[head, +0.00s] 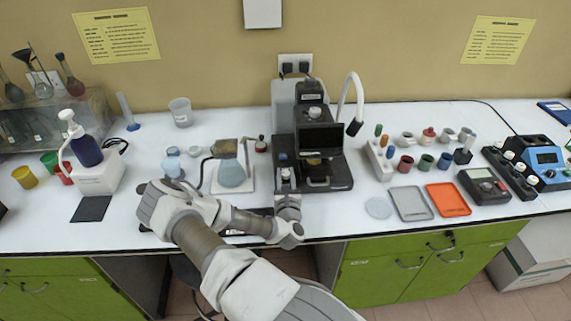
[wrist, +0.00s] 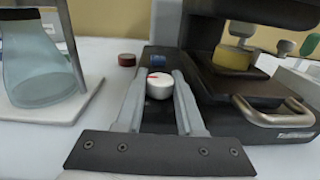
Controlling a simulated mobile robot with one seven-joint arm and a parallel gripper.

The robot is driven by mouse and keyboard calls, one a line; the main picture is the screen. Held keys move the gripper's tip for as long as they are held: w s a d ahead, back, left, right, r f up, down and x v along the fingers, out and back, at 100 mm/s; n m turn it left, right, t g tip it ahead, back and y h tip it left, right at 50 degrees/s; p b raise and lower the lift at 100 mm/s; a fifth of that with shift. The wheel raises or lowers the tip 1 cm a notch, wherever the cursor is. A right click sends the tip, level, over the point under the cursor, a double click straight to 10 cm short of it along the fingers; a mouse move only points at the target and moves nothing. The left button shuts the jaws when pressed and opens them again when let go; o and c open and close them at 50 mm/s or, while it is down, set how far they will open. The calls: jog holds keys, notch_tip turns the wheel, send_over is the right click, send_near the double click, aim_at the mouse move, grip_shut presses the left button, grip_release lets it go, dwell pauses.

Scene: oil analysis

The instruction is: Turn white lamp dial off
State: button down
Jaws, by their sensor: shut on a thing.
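The white dial (wrist: 159,86) is a small round knob with a red mark on its top. It stands on the dark base strip (wrist: 157,119) beside the black instrument. In the wrist view my gripper (wrist: 158,80) has one finger on each side of the dial and is shut on it. In the head view my gripper (head: 286,180) is at the left front of the black instrument (head: 321,140), and the dial is too small there to make out well. The white gooseneck lamp (head: 345,92) curves up behind the instrument, its dark head at the right.
A flask of blue-grey liquid (wrist: 38,62) on a white stand is close left of my gripper. A blue block (wrist: 157,60) and a red-brown knob (wrist: 127,60) are just behind the dial. The instrument's metal handle (wrist: 272,112) is at the right. Trays and meters lie farther right.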

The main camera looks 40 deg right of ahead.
jog(key=shift+n+t+y+p, duration=1.3)
jog(key=shift+n+y+p, duration=0.2)
jog(key=shift+y, duration=0.7)
jog(key=c, duration=0.8)
grip_release()
jog(key=shift+s+a, duration=0.1)
